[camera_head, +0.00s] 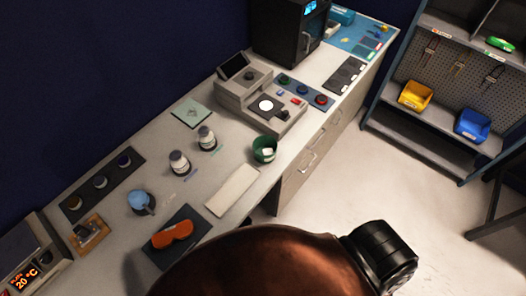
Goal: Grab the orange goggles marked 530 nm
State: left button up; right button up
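Orange goggles (172,235) lie on a dark mat (190,251) near the front edge of the bench, at the lower left of the head view. They show as a smooth orange shape. No 530 nm marking can be read on them at this size. A large copper-coloured rounded part with a black end fills the bottom of the view, just right of the mat; it looks like part of my own arm. Neither my left nor my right gripper can be seen.
A temperature device (28,272) stands lower left. Shelving (442,120) stands right, beyond open floor.

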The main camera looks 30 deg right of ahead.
aim_at(164, 239)
jog(key=z, duration=0.45)
jog(key=k, duration=1.05)
jog(key=u, duration=0.4)
jog(key=i, duration=0.65)
jog(key=k, duration=0.3)
jog(key=u, duration=0.75)
jog(key=i, duration=0.25)
